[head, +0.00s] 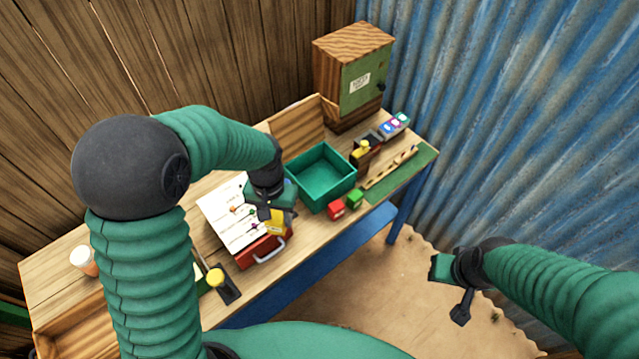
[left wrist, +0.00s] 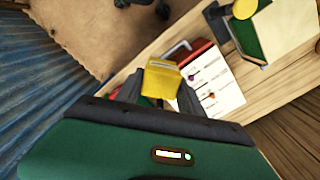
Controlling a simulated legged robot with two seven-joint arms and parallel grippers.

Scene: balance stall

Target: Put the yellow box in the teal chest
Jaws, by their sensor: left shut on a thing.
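The yellow box (head: 279,226) is held in my left gripper (head: 267,213), above the red case and the edge of a white sheet. In the left wrist view the yellow box (left wrist: 160,78) sits between the two dark fingers (left wrist: 158,92). The teal chest (head: 337,193) stands open on the table, to the right of and beyond my left gripper; its visible floor looks empty. My right gripper (head: 454,289) is off the table's front side, over the floor, with nothing visible in it; its jaw gap is unclear.
A red case (head: 245,259) with a pale handle lies near the front edge, beside the white sheet (head: 222,215). A red block (head: 336,210) and a green block (head: 355,198) stand in front of the chest. A wooden cabinet (head: 337,67) stands at the back.

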